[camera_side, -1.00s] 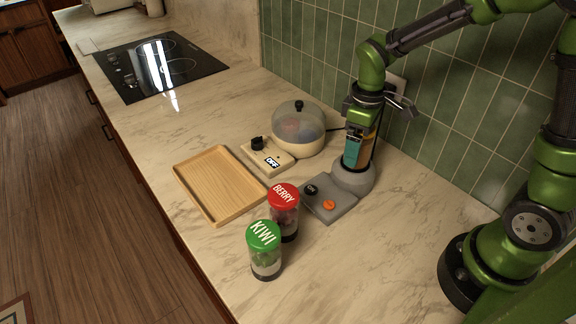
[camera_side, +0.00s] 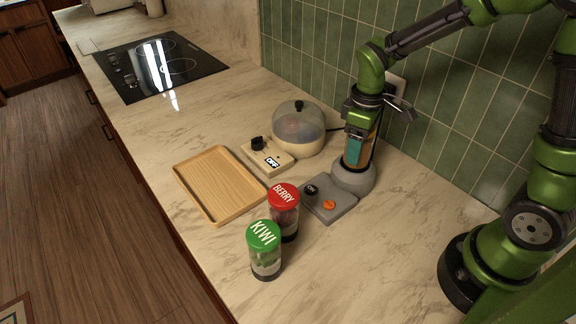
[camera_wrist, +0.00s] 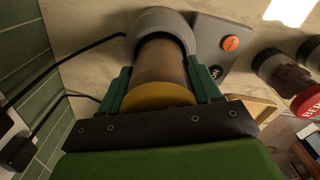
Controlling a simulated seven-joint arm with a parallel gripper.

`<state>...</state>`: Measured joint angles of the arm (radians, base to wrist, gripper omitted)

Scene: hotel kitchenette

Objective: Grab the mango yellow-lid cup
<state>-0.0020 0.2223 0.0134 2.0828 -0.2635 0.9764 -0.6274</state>
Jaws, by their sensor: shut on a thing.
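The mango cup (camera_wrist: 160,65) is a clear cup with amber contents and a yellow lid (camera_wrist: 158,96), both showing in the wrist view. It stands in the round grey base (camera_side: 352,181) of the blender. My gripper (camera_side: 359,150) comes down over the cup from above, and its teal fingers are shut on the cup's sides, one on each side in the wrist view (camera_wrist: 160,88). In the side view the fingers hide most of the cup, and the yellow lid cannot be made out there.
The grey button plate (camera_side: 345,197) adjoins the base. The red-lid berry cup (camera_side: 285,212) and green-lid kiwi cup (camera_side: 265,250) stand in front. A wooden tray (camera_side: 214,190), an OFF switch box (camera_side: 268,160) and a domed cooker (camera_side: 298,130) are left. The tiled wall is close behind.

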